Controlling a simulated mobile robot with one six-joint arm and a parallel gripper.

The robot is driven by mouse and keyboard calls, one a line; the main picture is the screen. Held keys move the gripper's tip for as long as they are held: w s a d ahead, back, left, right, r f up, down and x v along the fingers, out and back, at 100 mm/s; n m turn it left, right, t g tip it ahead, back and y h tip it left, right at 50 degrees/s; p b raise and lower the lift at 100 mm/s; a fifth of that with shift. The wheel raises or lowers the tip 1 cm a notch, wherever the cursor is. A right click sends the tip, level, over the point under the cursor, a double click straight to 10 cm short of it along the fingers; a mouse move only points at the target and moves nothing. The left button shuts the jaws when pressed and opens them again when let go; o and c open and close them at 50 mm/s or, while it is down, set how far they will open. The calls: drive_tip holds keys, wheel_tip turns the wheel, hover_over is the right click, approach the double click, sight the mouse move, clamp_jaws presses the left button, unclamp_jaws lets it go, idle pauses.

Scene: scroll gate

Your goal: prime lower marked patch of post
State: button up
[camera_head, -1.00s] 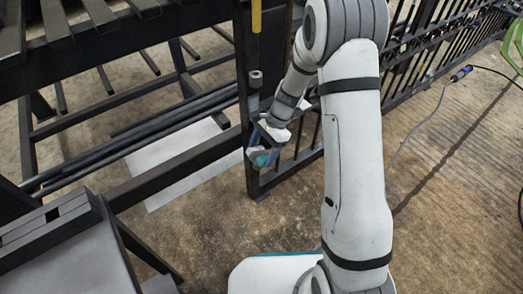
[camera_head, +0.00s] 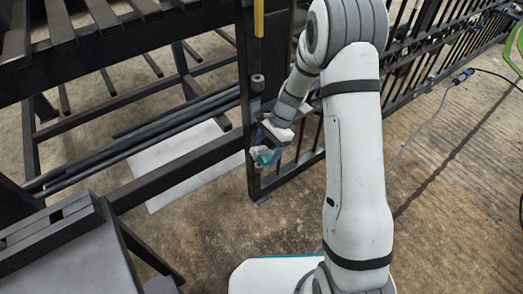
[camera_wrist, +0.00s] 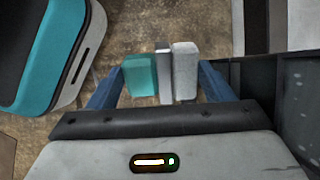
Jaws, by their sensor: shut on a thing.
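The dark metal post (camera_head: 245,62) stands upright at the gate's hinge side in the head view. My gripper (camera_head: 266,153) is low beside the post, overlapping its lower part in the picture. In the wrist view, my gripper's blue fingers (camera_wrist: 162,76) are shut on a small block, teal on its left (camera_wrist: 139,75) and pale grey on its right (camera_wrist: 185,71). A dark upright surface with pale specks (camera_wrist: 292,90) lies to the right of the fingers. I cannot tell whether the block touches the post. I cannot make out the lower marked patch.
The barred gate (camera_head: 425,40) runs to the upper right. A dark frame with long rails (camera_head: 185,165) and a bench-like surface (camera_head: 65,265) fill the left. A pale sheet (camera_head: 175,180) lies on the floor. A cable (camera_head: 430,115) crosses the open floor at right.

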drive_tip(key=shift+w+d+p, duration=0.2)
drive_tip(key=shift+w+d, duration=0.15)
drive_tip(key=shift+d, duration=0.25)
drive_tip(key=shift+w+d+p, duration=0.15)
drive_tip(key=shift+w+d, duration=0.2)
drive_tip(key=shift+d, duration=0.25)
drive_tip(key=shift+w+r+p, duration=0.1)
drive_tip(key=shift+r+p, duration=0.6)
drive_tip(key=shift+p, duration=0.05)
drive_tip(key=shift+s+a, duration=0.55)
drive_tip(key=shift+a, duration=0.4)
drive_tip(key=shift+s+a, duration=0.55)
drive_tip(key=shift+a, duration=0.35)
drive_tip(key=shift+d+r+p, duration=0.1)
drive_tip(key=shift+r+p, duration=0.6)
drive_tip(key=shift+p, duration=0.15)
drive_tip(key=shift+w+d+f+p, duration=0.15)
drive_tip(key=shift+w+d, duration=0.2)
drive_tip(key=shift+d, duration=0.25)
drive_tip(key=shift+w+d+r+p, duration=0.15)
drive_tip(key=shift+w+d, duration=0.15)
drive_tip(key=shift+d, duration=0.25)
drive_tip(key=shift+w+d+f+p, duration=0.15)
drive_tip(key=shift+w+d, duration=0.2)
drive_tip(key=shift+d, duration=0.25)
drive_tip(key=s+d, duration=0.3)
drive_tip(key=s, duration=0.2)
drive_tip(key=shift+d, duration=0.2)
